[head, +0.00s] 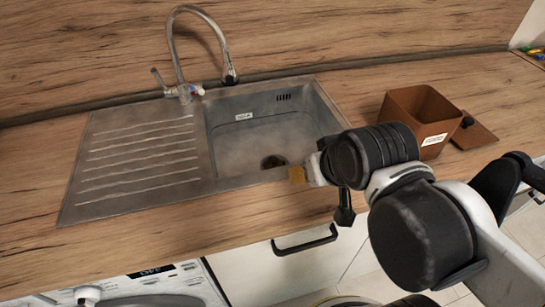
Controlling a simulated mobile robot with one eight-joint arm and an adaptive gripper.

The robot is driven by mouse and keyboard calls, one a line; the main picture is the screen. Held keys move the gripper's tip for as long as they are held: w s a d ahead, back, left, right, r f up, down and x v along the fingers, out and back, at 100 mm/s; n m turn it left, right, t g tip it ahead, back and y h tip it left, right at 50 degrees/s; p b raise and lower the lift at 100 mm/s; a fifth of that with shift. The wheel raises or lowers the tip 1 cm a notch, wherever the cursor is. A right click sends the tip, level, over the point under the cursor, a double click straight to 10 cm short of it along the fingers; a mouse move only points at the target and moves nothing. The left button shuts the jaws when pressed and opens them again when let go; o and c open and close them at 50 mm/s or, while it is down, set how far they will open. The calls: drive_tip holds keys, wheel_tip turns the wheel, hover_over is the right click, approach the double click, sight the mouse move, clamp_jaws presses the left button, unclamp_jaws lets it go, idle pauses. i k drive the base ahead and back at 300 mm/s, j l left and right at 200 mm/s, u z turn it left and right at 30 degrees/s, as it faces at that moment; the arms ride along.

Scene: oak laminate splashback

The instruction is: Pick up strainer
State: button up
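I cannot make out a separate strainer for certain. A dark round piece (273,162) sits at the drain in the floor of the steel sink (240,145), and I cannot tell whether it is a loose strainer or the drain itself. The end of my arm, with my gripper (300,174), is over the sink's front right edge, just right of that dark piece in the picture. My arm reaches in from the lower right. The fingers are not clear, so their opening and anything between them cannot be made out.
A curved tap (181,90) stands behind the sink. A ribbed drainboard (135,160) lies left of the basin, bare. An open brown box (410,105) with a label stands right, beside a brown lid (475,132). The wooden counter (130,245) in front is clear.

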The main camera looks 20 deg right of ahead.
sight(274, 161)
drive_tip(key=z, duration=1.25)
drive_tip(key=u, duration=1.25)
drive_tip(key=j+z, duration=0.3)
drive_tip(key=j, duration=0.2)
drive_tip(key=k+j+z, duration=0.3)
drive_tip(key=j, duration=0.15)
drive_tip(key=i+j, duration=0.05)
drive_tip(key=i, duration=0.05)
